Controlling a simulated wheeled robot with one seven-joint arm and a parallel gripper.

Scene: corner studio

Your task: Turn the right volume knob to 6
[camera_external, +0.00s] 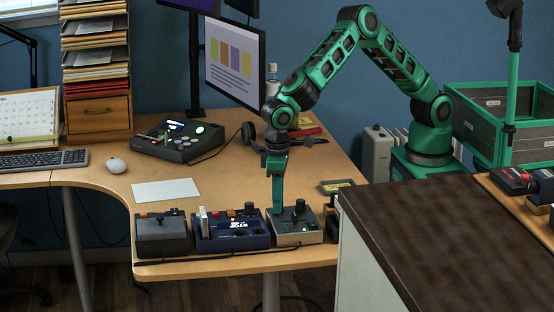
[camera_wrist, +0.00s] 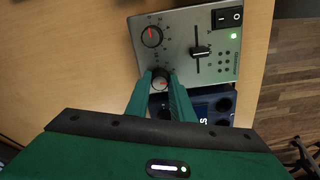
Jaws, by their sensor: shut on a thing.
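The upper knob (camera_wrist: 152,36) is free, with a red pointer. The lower knob (camera_wrist: 160,78) sits between my fingertips. My gripper (camera_external: 278,210) reaches straight down onto the box's left part and is shut on this lower knob (camera_wrist: 160,84). Its pointer and scale numbers are too small or hidden to read. I cannot tell which knob the task calls right.
A slider (camera_wrist: 200,52), a black rocker switch (camera_wrist: 228,17) and a lit green lamp (camera_wrist: 233,36) share the panel. A blue device (camera_external: 233,232) stands close to the left, then a dark grey box (camera_external: 162,238). A dark-topped counter (camera_external: 440,225) stands close on the right.

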